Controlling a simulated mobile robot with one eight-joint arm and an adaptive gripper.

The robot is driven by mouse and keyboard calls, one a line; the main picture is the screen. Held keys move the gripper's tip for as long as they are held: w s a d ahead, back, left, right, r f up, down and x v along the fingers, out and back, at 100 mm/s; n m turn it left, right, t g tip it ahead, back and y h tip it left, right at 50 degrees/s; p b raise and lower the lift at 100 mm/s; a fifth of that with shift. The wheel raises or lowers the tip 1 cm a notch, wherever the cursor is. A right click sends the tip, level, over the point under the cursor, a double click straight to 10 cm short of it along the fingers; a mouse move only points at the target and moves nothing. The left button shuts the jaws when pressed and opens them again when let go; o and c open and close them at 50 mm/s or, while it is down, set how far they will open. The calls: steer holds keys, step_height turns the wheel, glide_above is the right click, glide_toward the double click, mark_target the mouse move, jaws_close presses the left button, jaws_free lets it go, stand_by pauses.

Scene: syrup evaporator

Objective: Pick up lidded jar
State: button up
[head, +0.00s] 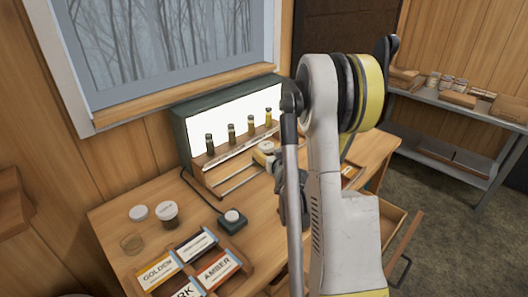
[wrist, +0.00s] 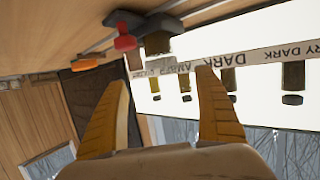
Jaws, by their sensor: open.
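A small jar (head: 167,213) with a white lid and dark contents stands on the left part of the wooden table in the head view. It looks upright. I cannot make it out for certain in the wrist view. My gripper (wrist: 162,78) is open in the wrist view, with two yellow-brown fingers apart and nothing visible between them. In the head view it is mostly hidden by my arm, to the right of the jar and well apart from it.
Label cards (head: 158,271) lie in front. A lit box (head: 232,120) with several bottles stands behind. A button box (head: 232,219) sits right of the jar. An open drawer (head: 385,235) juts out at right.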

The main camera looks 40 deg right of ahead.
mark_target(266, 145)
steer(key=x, duration=0.3)
steer(key=b+x, duration=0.1)
steer(key=x, duration=0.2)
steer(key=b+x, duration=0.1)
steer(key=x, duration=0.1)
steer(key=shift+w+f, duration=0.3)
steer(key=shift+f, duration=0.2)
steer(key=shift+r, duration=0.1)
steer(key=c, duration=1.4)
